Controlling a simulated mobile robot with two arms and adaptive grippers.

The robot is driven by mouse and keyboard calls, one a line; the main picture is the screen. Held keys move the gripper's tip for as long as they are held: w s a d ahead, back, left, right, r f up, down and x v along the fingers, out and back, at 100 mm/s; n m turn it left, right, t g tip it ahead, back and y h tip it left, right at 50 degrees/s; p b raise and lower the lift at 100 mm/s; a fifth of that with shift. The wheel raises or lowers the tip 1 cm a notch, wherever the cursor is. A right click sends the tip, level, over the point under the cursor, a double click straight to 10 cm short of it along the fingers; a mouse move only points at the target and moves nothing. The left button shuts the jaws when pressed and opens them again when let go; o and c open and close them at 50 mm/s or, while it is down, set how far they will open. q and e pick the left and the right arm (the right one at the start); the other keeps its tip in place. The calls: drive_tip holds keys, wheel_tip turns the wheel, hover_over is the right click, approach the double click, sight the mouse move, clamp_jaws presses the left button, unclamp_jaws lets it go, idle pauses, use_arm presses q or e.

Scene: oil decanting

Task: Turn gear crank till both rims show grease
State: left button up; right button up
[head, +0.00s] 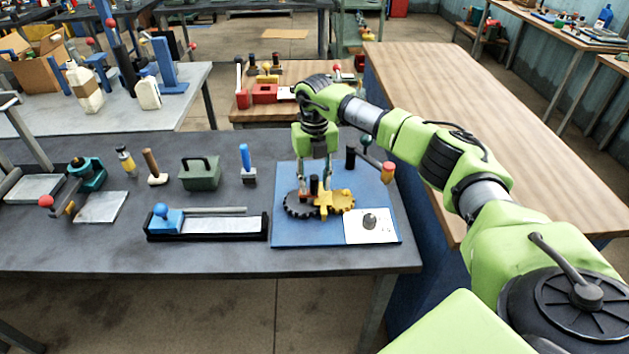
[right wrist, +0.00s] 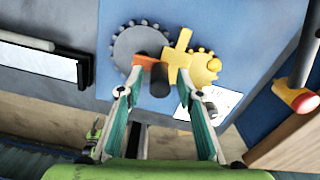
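A dark toothed gear (head: 296,207) and a yellow gear (head: 342,201) lie side by side, meshed or nearly so, on a blue board (head: 290,235). In the right wrist view, an orange crank arm (right wrist: 149,66) lies over the dark gear (right wrist: 128,45) and bears a black upright handle (right wrist: 159,83). The yellow gear (right wrist: 207,69) has a bar-like yellow piece across it. My right gripper (head: 316,180) points down above the gears. Its two fingers (right wrist: 158,95) are spread, with the handle showing between them and a gap on each side. I cannot make out grease on either rim. My left gripper is out of view.
A white card (head: 385,232) with a small grey knob (head: 369,220) lies at the board's front right. A post with a red-ended lever (head: 387,172) stands at the back right. A black tray (head: 220,237) lies left of the board. A wooden table (head: 500,130) is to the right.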

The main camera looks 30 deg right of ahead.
clamp_jaws()
